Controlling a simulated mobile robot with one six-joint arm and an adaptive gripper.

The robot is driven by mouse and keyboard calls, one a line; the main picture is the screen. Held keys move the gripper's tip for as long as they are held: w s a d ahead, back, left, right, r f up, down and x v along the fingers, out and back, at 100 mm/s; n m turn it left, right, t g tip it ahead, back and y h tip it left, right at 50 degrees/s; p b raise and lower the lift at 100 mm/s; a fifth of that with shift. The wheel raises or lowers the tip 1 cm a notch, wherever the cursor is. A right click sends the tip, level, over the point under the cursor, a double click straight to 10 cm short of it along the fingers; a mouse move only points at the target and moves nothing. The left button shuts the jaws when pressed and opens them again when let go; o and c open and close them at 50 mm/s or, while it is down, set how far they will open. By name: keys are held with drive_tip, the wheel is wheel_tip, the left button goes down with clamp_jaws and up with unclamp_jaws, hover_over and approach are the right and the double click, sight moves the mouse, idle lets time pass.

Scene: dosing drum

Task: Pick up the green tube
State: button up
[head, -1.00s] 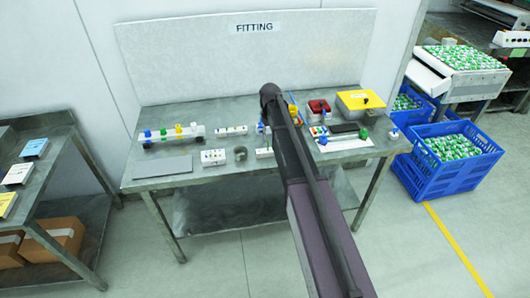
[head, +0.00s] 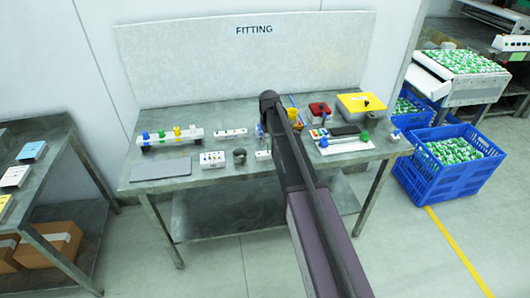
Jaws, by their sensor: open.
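Another green piece (head: 365,135) is at the right end of a white strip (head: 343,146) on the right part of the table. Both are small, and I cannot tell which is the green tube. My arm reaches up over the middle of the table. My gripper is not visible; the arm hides part of the table.
The table (head: 215,188) also holds a grey mat (head: 161,169), small white blocks (head: 213,158), a dark ring (head: 239,156), a red box (head: 319,109) and a yellow-topped box (head: 361,103). Blue crates (head: 437,178) stand right; a shelf (head: 60,150) stands left.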

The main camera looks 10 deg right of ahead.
sight(268, 150)
drive_tip(key=shift+w+a+f+b, duration=0.1)
drive_tip(key=shift+f+b, duration=0.4)
drive_tip(key=shift+f, duration=0.15)
drive_tip(key=shift+w+a+f+b, duration=0.1)
drive_tip(key=shift+f+b, duration=0.4)
drive_tip(key=shift+f, duration=0.1)
drive_tip(key=shift+f+b, duration=0.9)
drive_tip(key=shift+c, duration=0.2)
clamp_jaws()
